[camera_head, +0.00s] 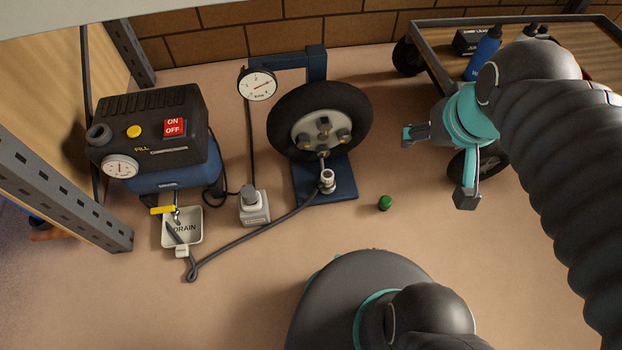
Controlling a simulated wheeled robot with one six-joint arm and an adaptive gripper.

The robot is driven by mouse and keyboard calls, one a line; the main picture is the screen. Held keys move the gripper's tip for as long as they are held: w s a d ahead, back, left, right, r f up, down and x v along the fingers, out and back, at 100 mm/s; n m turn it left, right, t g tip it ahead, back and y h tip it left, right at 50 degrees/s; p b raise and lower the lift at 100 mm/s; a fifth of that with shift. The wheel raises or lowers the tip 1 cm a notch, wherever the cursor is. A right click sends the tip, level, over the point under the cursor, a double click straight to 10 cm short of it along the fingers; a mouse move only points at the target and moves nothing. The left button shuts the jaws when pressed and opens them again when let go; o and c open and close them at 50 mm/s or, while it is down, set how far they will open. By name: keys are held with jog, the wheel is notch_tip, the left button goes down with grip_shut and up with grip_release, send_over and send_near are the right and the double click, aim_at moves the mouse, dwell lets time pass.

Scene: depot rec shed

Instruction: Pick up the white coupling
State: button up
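A pale, whitish coupling (327,179) sits at the end of a dark hose (262,229), just below the hub of a black wheel (318,122). It is by the wheel's thin valve stem; I cannot tell whether it is fastened there. My gripper (436,167) is open and empty, with its two fingers wide apart. It is to the right of the wheel and the coupling, clearly apart from both.
A green cap (385,203) lies on the bare floor. A compressor (152,134), a drain tray (182,240) and a small pale block (254,209) stand left. A dial gauge (257,86) is beside the wheel stand (337,188). A low cart (432,58) is upper right.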

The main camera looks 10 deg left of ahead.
jog(key=w+a+f+n+g+b, duration=0.1)
jog(key=w+a+f+n, duration=0.15)
jog(key=w, duration=0.35)
jog(key=w+a+f+n+g+b, duration=0.1)
jog(key=w+f+n, duration=0.25)
jog(key=w, duration=0.25)
jog(key=n+g+b, duration=0.3)
jog(key=n+b, duration=0.1)
jog(key=n, duration=0.7)
send_over(328, 175)
notch_tip(328, 175, down, 39)
notch_tip(328, 175, down, 8)
jog(key=shift+f+b, duration=0.15)
jog(key=shift+b, duration=0.4)
jog(key=shift+w+f+b, duration=0.15)
jog(key=shift+f+b, duration=0.2)
jog(key=shift+f, duration=2.6)
jog(key=c, duration=1.4)
jog(key=shift+o, duration=0.2)
jog(key=shift+r, duration=0.1)
jog(key=shift+r, duration=0.1)
